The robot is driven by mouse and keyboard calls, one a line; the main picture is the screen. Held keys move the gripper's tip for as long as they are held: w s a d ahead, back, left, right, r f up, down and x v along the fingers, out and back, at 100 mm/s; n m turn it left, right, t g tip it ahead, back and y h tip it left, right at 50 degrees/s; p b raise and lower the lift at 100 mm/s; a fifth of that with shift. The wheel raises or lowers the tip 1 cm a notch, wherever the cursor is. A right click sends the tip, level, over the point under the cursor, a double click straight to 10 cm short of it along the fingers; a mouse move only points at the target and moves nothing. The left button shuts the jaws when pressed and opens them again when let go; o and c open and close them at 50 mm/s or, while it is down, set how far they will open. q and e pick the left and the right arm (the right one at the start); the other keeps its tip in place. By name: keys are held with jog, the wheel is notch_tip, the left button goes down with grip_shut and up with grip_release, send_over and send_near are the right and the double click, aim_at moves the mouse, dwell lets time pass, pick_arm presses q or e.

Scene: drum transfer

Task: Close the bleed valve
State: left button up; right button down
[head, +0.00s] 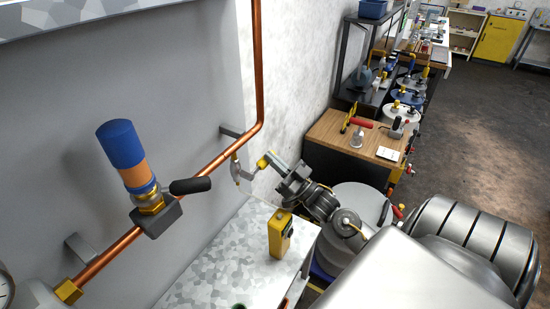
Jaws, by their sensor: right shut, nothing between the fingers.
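A valve (155,208) with a grey body and brass collar sits on the copper pipe, and a blue and orange cylinder (124,160) rises from it. Its black lever (190,186) points right, roughly along the pipe. I take this for the bleed valve; no label is readable. My right gripper (270,163) is to the right of the lever, past the pipe and clear of the valve. It is shut and empty. A small silver piece (237,169) shows just left of its tips; I cannot tell whether they touch. My left gripper is not in view.
The copper pipe (257,65) runs down the wall, then bends left on brackets. Behind are a wooden bench (335,130) and several drums. Space before the lever looks clear.

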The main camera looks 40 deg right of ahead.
jog(key=s+d+f+b, duration=0.1)
jog(key=s+d+b, duration=0.1)
jog(key=s, duration=0.7)
jog(key=shift+d, duration=0.5)
jog(key=shift+f, duration=0.1)
